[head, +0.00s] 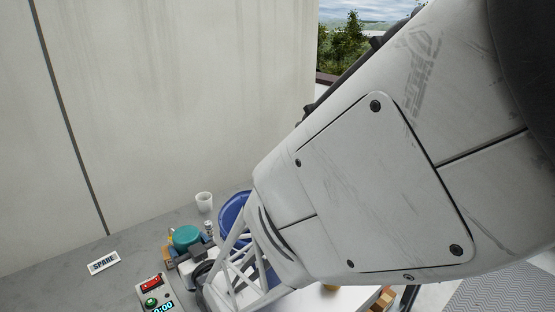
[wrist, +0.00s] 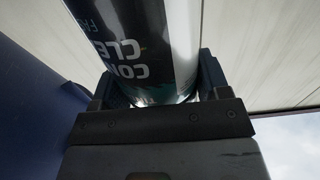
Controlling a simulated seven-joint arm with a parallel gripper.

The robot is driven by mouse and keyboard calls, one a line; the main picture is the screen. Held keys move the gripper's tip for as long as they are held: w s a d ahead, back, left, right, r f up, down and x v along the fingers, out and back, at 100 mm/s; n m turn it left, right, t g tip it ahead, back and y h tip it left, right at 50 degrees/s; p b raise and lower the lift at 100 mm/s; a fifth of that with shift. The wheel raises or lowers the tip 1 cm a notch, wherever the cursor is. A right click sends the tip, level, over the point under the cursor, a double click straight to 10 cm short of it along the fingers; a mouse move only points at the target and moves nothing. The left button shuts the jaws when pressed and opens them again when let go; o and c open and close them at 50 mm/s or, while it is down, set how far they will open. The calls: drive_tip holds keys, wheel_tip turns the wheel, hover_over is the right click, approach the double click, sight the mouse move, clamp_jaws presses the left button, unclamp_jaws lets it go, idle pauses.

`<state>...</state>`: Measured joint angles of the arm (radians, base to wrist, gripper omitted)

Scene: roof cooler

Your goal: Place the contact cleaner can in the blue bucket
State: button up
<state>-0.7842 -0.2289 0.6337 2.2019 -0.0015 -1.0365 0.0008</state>
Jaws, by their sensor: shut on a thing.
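The contact cleaner can (wrist: 140,45) fills the upper middle of the wrist view, dark and white with upside-down lettering. My gripper (wrist: 155,88) is shut on it, with one dark finger on each side. The can's far end is out of the frame. A blue surface at the left of the wrist view looks like the wall of the blue bucket (wrist: 35,120), close beside my gripper. In the head view the bucket (head: 233,207) stands on the grey surface, mostly hidden behind my arm. I cannot make out the can or my fingertips in the head view.
A white cup (head: 204,202) stands left of the bucket. A teal-topped device (head: 186,237) and a control box (head: 154,296) with red and green buttons are nearby. A "SPARE" label (head: 103,263) lies on the grey surface. A pale wall (head: 180,100) rises behind.

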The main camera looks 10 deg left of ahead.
drive_tip(key=shift+x, duration=0.9)
drive_tip(key=shift+f, duration=0.2)
drive_tip(key=shift+f, duration=1.8)
drive_tip(key=o, duration=1.1)
drive_tip(key=shift+r, duration=0.15)
